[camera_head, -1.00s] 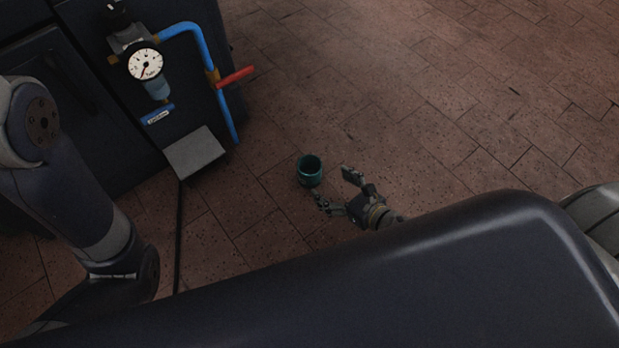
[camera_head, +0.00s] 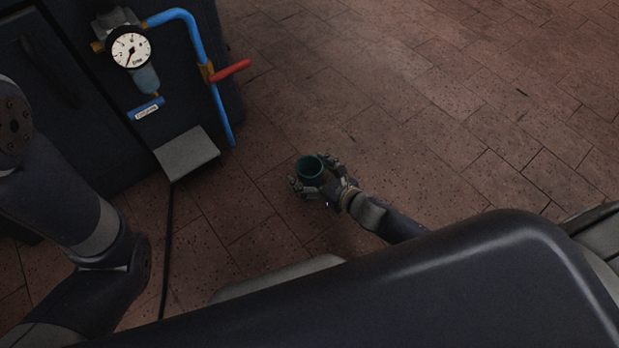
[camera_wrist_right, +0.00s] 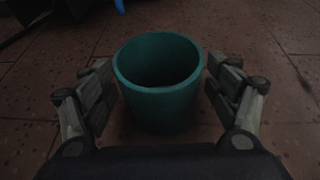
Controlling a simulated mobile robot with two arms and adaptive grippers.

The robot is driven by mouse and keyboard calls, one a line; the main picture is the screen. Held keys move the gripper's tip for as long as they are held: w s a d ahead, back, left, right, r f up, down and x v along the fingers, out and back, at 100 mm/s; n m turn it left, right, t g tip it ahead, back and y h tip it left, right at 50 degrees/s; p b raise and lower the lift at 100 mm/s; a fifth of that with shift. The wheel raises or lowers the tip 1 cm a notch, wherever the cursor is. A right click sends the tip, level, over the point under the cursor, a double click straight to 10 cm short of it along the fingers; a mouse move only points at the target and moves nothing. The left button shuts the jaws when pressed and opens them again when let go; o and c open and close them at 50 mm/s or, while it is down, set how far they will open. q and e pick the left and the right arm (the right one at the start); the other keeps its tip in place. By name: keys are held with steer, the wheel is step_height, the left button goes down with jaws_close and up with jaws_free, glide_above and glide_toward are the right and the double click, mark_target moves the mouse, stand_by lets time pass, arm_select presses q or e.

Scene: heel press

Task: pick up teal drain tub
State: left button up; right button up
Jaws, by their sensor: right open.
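The teal drain tub (camera_head: 309,168) stands upright on the brick floor, with its open top facing up. In the right wrist view the tub (camera_wrist_right: 160,100) sits between the two fingers, and its inside looks dark and empty. My right gripper (camera_head: 314,181) is open around the tub. In the right wrist view a finger of the right gripper (camera_wrist_right: 161,95) stands on either side of the tub, with a visible gap at each side. My left arm shows at the left of the head view, but its gripper is not in the picture.
A dark cabinet (camera_head: 75,110) stands at the upper left with a pressure gauge (camera_head: 130,50), a blue pipe (camera_head: 219,108) and a red lever (camera_head: 231,71). A grey pedal plate (camera_head: 187,153) juts out low, left of the tub. The floor (camera_head: 430,120) to the right is clear.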

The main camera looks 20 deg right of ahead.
steer(key=shift+w, duration=0.15)
steer(key=c, duration=1.1)
steer(key=shift+o, duration=0.2)
steer(key=shift+r, duration=0.1)
